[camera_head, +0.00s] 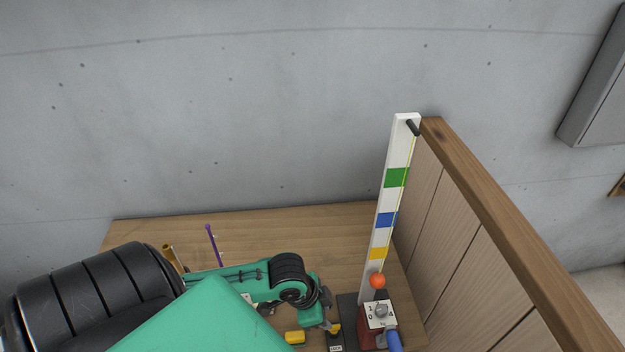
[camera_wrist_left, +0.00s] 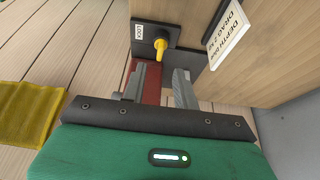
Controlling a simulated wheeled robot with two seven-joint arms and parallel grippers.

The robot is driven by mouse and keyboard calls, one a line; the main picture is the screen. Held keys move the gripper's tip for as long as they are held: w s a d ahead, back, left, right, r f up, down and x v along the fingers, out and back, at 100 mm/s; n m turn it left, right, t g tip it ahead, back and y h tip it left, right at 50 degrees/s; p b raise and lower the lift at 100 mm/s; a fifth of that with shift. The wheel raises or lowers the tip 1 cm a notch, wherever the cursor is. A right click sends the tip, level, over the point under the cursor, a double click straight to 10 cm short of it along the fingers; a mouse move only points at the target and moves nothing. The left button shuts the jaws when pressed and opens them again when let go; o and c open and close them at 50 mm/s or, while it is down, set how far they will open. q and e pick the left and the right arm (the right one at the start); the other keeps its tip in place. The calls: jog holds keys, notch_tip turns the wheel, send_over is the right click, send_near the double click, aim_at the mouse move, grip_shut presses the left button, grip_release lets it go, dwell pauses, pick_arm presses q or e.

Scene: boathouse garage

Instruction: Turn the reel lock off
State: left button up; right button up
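The reel lock is a small yellow lever (camera_wrist_left: 160,44) on a dark plate with a label reading LOCK, at the top middle of the left wrist view. In the head view the yellow lever (camera_head: 334,329) sits low, right of centre, above its label. My left gripper (camera_wrist_left: 164,68) points at it with its two grey fingers apart and nothing visibly held. The lever is just beyond the fingertips; contact cannot be told. In the head view my left gripper (camera_head: 325,325) is beside the lever, partly hidden by its own wrist. My right gripper is not in view.
Right of the lock stands a box with a dial (camera_head: 380,312), an orange ball (camera_head: 378,281) and a blue handle (camera_head: 395,342). A tall white post (camera_head: 391,200) with coloured bands rises behind. A wooden partition (camera_head: 480,230) bounds the right. A yellow item (camera_head: 295,338) lies left.

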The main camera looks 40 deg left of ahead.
pick_arm(q)
jog(key=b+v, duration=0.1)
jog(key=v, duration=0.6)
jog(key=shift+r, duration=0.25)
